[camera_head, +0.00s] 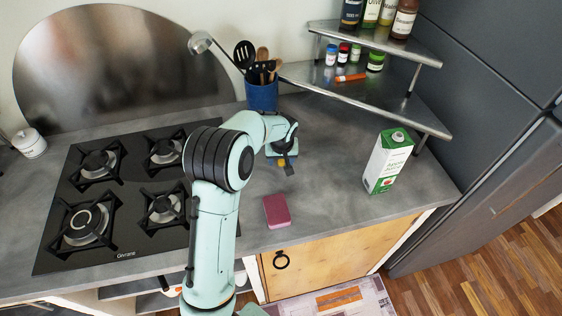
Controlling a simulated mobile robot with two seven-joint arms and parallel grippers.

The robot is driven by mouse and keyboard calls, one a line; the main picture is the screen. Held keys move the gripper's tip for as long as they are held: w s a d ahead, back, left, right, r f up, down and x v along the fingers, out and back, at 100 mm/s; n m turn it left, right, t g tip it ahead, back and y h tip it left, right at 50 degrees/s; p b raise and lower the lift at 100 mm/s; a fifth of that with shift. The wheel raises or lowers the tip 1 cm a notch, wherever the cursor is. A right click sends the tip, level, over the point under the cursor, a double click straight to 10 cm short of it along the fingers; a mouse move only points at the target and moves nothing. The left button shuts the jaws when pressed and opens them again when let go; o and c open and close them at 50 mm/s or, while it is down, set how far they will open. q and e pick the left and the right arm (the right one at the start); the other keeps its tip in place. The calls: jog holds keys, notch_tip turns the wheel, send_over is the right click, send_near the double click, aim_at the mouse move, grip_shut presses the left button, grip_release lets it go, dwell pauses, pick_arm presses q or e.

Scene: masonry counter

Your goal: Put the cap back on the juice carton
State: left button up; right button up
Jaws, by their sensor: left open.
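The juice carton (386,165), white and green, stands upright on the right part of the grey counter. No separate loose cap can be made out. My left gripper (287,168) is open over the counter, left of the carton and clearly apart from it. A small yellow-orange spot shows at the gripper; I cannot tell what it is. The arm and wrist hide part of the counter there. My right gripper is not in view.
A pink sponge (277,211) lies near the counter's front edge. A gas hob (125,215) fills the left. A blue utensil pot (262,97) stands behind the gripper. A metal corner shelf (395,112) with jars and bottles overhangs behind the carton. Counter between gripper and carton is clear.

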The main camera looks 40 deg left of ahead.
aim_at(282, 163)
pick_arm(q)
grip_shut()
jog(key=shift+r, duration=0.15)
notch_tip(282, 163, up, 20)
jog(key=p, duration=0.1)
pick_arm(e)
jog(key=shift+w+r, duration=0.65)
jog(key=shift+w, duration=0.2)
pick_arm(q)
jog(key=shift+f, duration=0.2)
